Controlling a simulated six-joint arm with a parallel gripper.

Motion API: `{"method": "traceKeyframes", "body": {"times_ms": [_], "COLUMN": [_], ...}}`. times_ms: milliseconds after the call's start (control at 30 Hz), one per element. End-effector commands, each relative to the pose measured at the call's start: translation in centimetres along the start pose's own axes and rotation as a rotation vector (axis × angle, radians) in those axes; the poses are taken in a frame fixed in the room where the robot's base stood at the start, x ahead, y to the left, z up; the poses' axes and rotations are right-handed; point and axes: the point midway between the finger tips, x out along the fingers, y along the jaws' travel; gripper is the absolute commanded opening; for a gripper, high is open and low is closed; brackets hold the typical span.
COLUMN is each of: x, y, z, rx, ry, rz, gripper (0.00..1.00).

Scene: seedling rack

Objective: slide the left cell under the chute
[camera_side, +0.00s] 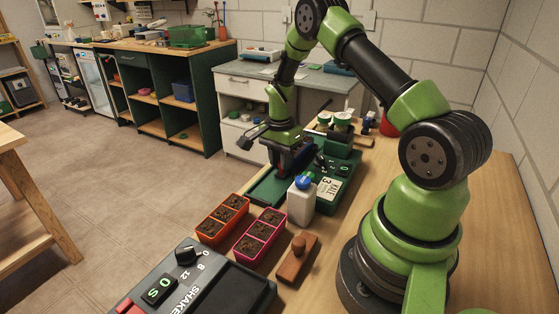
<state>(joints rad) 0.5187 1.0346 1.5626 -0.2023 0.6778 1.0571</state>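I cannot tell from this view which thing is meant by the left cell. My gripper (287,172) points down over a green device (333,189) with dials, behind the trays and apart from them. Its fingertips are small and dark, so I cannot tell whether they are open or shut. No chute can be clearly picked out.
A white bottle with a blue cap (301,200) stands between the pink tray and the green device. A wooden stamp-like block (298,259) lies right of the pink tray. A dark shaker unit (193,287) fills the front of the bench. Jars (342,120) stand behind.

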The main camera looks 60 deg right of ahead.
Motion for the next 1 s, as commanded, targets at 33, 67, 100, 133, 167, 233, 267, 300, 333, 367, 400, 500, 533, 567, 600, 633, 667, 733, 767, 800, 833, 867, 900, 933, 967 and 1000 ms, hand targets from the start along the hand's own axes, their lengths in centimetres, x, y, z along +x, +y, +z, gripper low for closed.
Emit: {"method": "traceKeyframes", "body": {"times_ms": [33, 67, 100, 133, 167, 233, 267, 300, 333, 367, 400, 500, 533, 567, 600, 633, 667, 733, 767, 800, 833, 867, 900, 933, 967, 1000], "x": [0.0, 0.0, 0.0, 0.0, 0.0, 0.0, 0.0, 0.0, 0.0, -0.1, -0.2, -1.2, -1.7, -2.3, -3.1, -3.7, -4.3, -5.8, -6.3, -7.1, -7.6, -8.0, -8.6, -8.9, -9.2, -9.5], "y": [0.0, 0.0, 0.0, 0.0, 0.0, 0.0, 0.0, 0.0, 0.0, 0.0, 0.0, -0.1, -0.1, -0.1, -0.1, -0.1, -0.1, -0.1, -0.1, -0.1, -0.1, -0.1, -0.1, -0.1, -0.1, -0.1], "z": [0.0, 0.0, 0.0, 0.0, 0.0, 0.0, 0.0, 0.0, 0.0, 0.0, 0.0, 0.0, 0.0, 0.0, 0.0, 0.0, 0.0, 0.0, 0.0, 0.0, 0.0, 0.0, 0.0, 0.0, 0.0, 0.0], "rx": [-0.001, -0.001, -0.001, 0.0, 0.0, 0.0, 0.0, 0.0, 0.001, 0.001, 0.001, 0.001, 0.001, 0.001, 0.001, 0.001, 0.001, 0.001, 0.001, 0.0, 0.0, 0.001, 0.001, 0.0, -0.001, -0.001], "ry": [0.001, 0.0, 0.0, 0.0, 0.0, 0.0, 0.0, 0.0, 0.0, 0.0, 0.0, 0.001, 0.002, 0.002, 0.003, 0.002, 0.003, 0.003, 0.003, 0.002, 0.002, 0.001, 0.001, 0.002, 0.002, 0.002], "rz": [-0.001, -0.001, -0.001, 0.0, 0.0, 0.0, 0.0, 0.0, 0.0, 0.0, -0.001, -0.003, -0.004, -0.005, -0.006, -0.006, -0.006, -0.006, -0.006, -0.005, -0.005, -0.005, -0.004, -0.004, -0.003, -0.002], "gripper": [0.36, 0.43, 0.48, 0.48, 0.48, 0.48, 0.48, 0.48, 0.48, 0.48, 0.48, 0.48, 0.48, 0.48, 0.48, 0.48, 0.48, 0.48, 0.48, 0.48, 0.48, 0.48, 0.48, 0.48, 0.48, 0.48]}}
